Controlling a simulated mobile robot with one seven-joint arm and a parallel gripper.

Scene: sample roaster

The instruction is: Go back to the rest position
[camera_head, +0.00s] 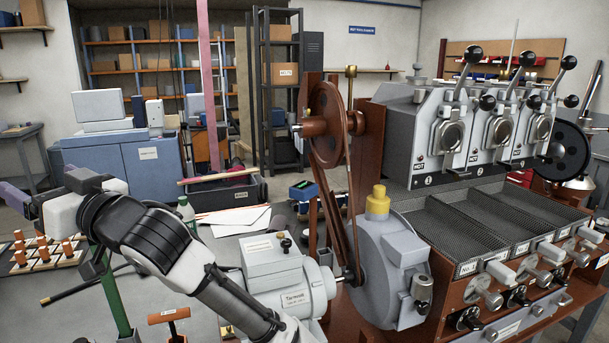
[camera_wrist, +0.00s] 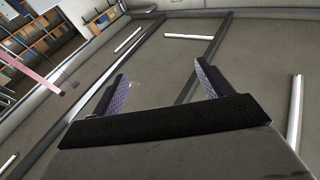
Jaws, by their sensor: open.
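My gripper (camera_wrist: 162,85) is open and empty in the wrist view. Its two purple-grey fingers stand apart with only the ceiling between them. In the head view my gripper (camera_head: 14,198) is at the left edge, raised above the table, with its purple fingers partly cut off by the picture's edge. My arm reaches from the lower middle up to the left. The wrist view looks up at a tilted ceiling with beams and white light tubes (camera_wrist: 188,36).
The roaster (camera_head: 450,120) with its mesh trays (camera_head: 500,220) fills the right. A grey motor (camera_head: 280,275) and a belt wheel (camera_head: 328,123) stand beside my arm. A green bottle (camera_head: 186,212) is behind my arm. A rack of wooden-handled pieces (camera_head: 40,250) lies below my gripper.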

